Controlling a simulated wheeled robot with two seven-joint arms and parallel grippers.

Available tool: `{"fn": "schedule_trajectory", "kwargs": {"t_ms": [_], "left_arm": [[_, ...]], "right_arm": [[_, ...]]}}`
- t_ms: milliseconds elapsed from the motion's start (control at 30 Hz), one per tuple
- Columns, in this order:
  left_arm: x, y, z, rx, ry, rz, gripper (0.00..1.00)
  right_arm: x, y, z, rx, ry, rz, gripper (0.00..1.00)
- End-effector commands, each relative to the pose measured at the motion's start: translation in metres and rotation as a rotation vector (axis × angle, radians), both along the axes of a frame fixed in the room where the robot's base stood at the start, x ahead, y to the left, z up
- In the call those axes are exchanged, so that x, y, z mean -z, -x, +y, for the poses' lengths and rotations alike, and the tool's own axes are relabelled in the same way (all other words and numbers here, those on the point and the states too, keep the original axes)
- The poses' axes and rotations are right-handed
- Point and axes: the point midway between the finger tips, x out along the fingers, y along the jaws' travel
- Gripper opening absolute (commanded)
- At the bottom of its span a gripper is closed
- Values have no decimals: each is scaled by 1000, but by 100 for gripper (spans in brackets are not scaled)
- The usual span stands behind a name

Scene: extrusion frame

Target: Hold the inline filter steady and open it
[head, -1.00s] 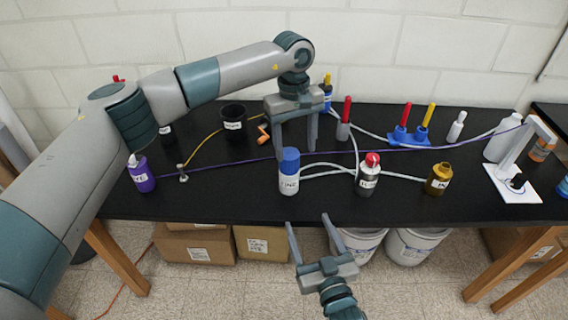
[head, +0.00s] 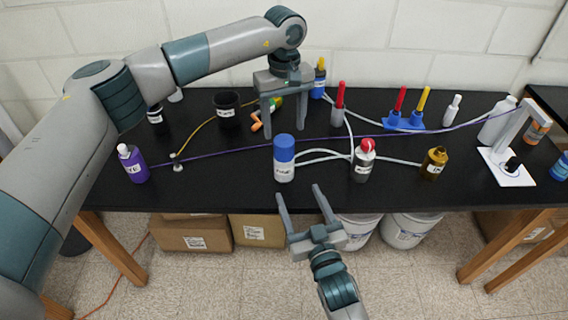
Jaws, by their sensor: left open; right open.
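A white cylinder with a blue cap (head: 284,160) stands upright near the front edge of the black table; it looks like the inline filter. Its label is too small to read surely. Pale hoses run from its right side. My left gripper (head: 283,131) points down with its fingers apart and empty, in the picture just above and around the blue cap. How far behind or above the cap it is I cannot tell. My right gripper (head: 300,191) is open and empty, its fingers pointing at the table's front edge just below the filter.
A red-capped bottle (head: 364,165) and a gold bottle (head: 433,164) stand right of the filter, joined by hoses (head: 400,162). A purple bottle (head: 133,165) stands left. A purple line (head: 225,150) crosses the table. A black cup (head: 227,108) and orange-handled valve (head: 257,121) are behind.

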Motion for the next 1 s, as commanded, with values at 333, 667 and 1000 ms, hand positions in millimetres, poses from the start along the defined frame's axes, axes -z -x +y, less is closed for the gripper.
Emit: {"fn": "schedule_trajectory", "kwargs": {"t_ms": [333,667,1000], "left_arm": [[0,0,0,0,0,0,59],[0,0,0,0,0,0,59],[0,0,0,0,0,0,59]], "right_arm": [[-1,-55,16,0,0,-2,66],[-1,-106,32,0,0,0,66],[0,-136,41,0,0,0,66]]}}
